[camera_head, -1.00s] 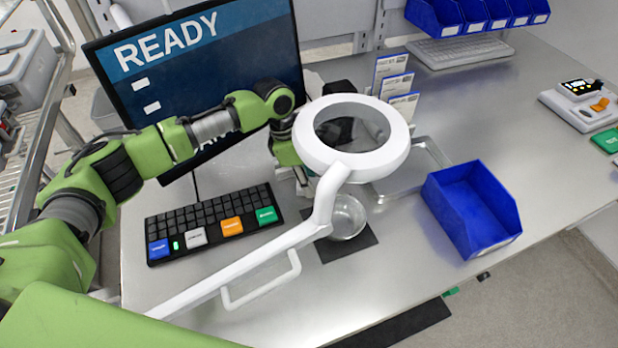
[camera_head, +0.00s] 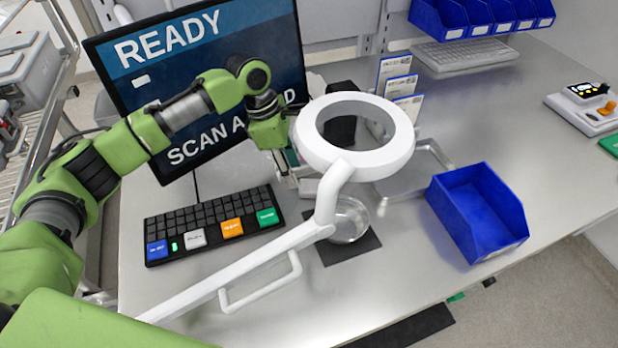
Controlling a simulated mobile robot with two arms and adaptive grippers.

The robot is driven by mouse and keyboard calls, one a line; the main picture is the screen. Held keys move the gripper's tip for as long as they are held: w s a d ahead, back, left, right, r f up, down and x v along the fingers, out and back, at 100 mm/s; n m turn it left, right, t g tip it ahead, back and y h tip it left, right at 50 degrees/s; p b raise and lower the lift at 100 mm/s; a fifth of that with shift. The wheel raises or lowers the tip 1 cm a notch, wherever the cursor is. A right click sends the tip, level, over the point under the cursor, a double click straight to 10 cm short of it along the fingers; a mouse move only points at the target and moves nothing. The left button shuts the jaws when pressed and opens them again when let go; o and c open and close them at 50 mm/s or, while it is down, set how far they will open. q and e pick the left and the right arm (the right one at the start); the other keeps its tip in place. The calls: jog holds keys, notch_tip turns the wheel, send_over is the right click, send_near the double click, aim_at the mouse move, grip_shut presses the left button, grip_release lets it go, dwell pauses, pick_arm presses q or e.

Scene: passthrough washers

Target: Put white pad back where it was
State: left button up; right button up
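My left gripper (camera_head: 287,174) points down over the table between the screen and the ring-shaped magnifier lamp. It is small and partly behind the lamp's rim, so I cannot tell whether its fingers are open or shut. A small pale flat piece (camera_head: 308,187) shows just right of the fingertips, partly behind the lamp arm. It may be the white pad, and it looks low at the table. A clear glass dish (camera_head: 349,222) stands on a dark square mat (camera_head: 331,252) under the lamp. My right gripper is not in view.
The white magnifier lamp (camera_head: 312,148) and its arm cross the middle. A black keyboard (camera_head: 212,222) lies front left, below the screen (camera_head: 190,165). A blue bin (camera_head: 478,220) and metal tray (camera_head: 400,190) stand right. Upright cards (camera_head: 395,72) stand behind.

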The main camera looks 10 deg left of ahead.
pick_arm(q)
jog(key=a, duration=0.2)
jog(key=s+a+b, duration=0.1)
jog(key=a, duration=0.4)
jog(key=shift+s+a+f, duration=0.1)
jog(key=shift+s+a, duration=0.05)
jog(key=shift+s, duration=0.1)
jog(key=shift+s+a+b, duration=0.15)
jog(key=shift+a+b, duration=0.15)
jog(key=shift+a, duration=0.4)
